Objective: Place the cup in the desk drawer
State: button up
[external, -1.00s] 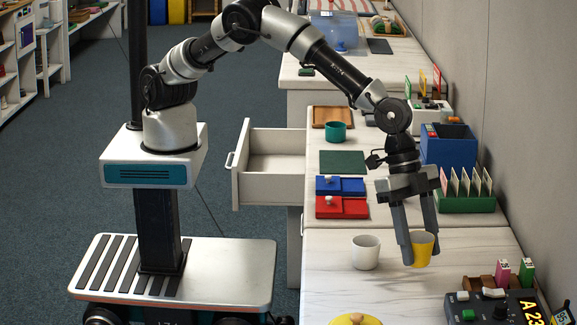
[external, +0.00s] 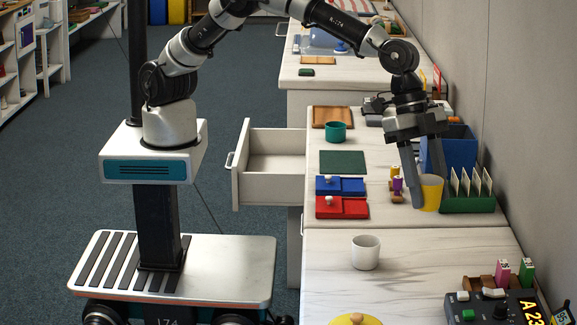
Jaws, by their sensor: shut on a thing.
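My gripper (external: 428,190) is shut on a yellow cup (external: 431,193) and holds it up over the desk top, just left of the green card holder. Part of the cup is hidden behind a finger. A white cup (external: 365,253) stands upright on the near part of the desk. A teal cup (external: 336,132) stands farther back. The desk drawer (external: 272,183) is pulled open on the left side of the desk, and the part of its inside that shows is empty.
A red box (external: 341,207) and a blue box (external: 340,186) lie between the drawer and my gripper, with a dark green mat (external: 343,162) behind them. The green card holder (external: 468,203) and a blue bin (external: 455,150) stand along the wall. A control box (external: 492,307) is at the near right.

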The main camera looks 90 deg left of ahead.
jog(key=w+a+n, duration=0.1)
jog(key=w+a, duration=0.3)
jog(key=a, duration=1.5)
jog(key=w+a, duration=0.3)
jog(key=a, duration=1.5)
jog(key=s+a, duration=0.3)
jog(key=a, duration=1.1)
jog(key=s+a+n+p, duration=0.1)
jog(key=s+a, duration=0.5)
jog(key=a, duration=0.4)
jog(key=s+a, duration=0.6)
jog(key=a, duration=0.3)
jog(key=s+a+t, duration=0.1)
jog(key=s+a, duration=0.6)
jog(key=s, duration=0.4)
jog(key=s+a, duration=0.8)
jog(key=s, duration=0.3)
jog(key=shift+n+y, duration=0.4)
notch_tip(320, 180, down, 31)
jog(key=shift+f+b, duration=0.1)
jog(key=shift+b, duration=0.4)
jog(key=shift+w+f, duration=0.1)
jog(key=shift+f, duration=0.1)
